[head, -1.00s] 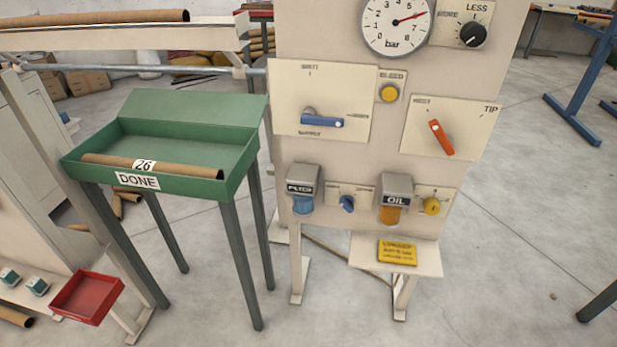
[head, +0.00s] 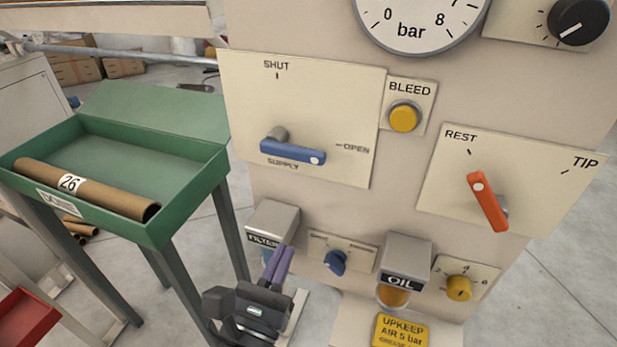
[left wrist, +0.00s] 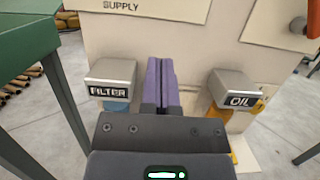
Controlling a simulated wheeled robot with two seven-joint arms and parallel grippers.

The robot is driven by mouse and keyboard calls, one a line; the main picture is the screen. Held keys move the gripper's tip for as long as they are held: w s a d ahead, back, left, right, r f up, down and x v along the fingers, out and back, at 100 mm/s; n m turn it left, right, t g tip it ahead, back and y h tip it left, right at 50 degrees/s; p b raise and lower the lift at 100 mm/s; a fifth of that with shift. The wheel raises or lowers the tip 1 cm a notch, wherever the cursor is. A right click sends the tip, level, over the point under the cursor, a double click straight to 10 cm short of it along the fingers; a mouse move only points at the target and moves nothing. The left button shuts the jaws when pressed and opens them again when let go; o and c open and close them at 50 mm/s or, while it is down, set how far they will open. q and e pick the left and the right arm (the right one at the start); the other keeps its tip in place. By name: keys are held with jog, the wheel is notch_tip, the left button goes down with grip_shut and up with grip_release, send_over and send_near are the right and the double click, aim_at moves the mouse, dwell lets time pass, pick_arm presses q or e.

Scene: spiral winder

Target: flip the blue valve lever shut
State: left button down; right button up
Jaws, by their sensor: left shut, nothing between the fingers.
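The blue valve lever (head: 293,151) is on a cream plate (head: 330,100) in the head view. It lies nearly level, its free end toward the OPEN mark at right; the SHUT mark is above its pivot. My left gripper (head: 282,258) is below the lever, in front of the panel near the FILTER unit, and touches nothing that I can see. Its purple fingers are together and empty; they also show in the left wrist view (left wrist: 161,82). The lever is out of the left wrist view, where only the SUPPLY lettering of its plate shows. My right gripper is not in view.
The FILTER housing (head: 271,222) and OIL housing (head: 404,258) stick out of the panel, with a small blue knob (head: 335,262) between them. A yellow BLEED button (head: 404,117) and an orange lever (head: 488,202) are right of the valve. A green tray (head: 190,207) stands at left.

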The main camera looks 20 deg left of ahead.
aim_at(292, 152)
pick_arm(q)
jog(key=w+r+p, duration=0.4)
jog(key=w+r, duration=0.2)
jog(key=w, duration=0.3)
jog(key=shift+w+d+r+p, duration=0.2)
jog(key=shift+p, duration=0.2)
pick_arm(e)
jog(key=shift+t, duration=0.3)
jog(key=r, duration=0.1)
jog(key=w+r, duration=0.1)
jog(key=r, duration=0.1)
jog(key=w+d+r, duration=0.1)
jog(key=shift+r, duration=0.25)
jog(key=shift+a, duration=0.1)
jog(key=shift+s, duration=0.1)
pick_arm(q)
jog(key=shift+r+n, duration=0.2)
jog(key=shift+n, duration=0.3)
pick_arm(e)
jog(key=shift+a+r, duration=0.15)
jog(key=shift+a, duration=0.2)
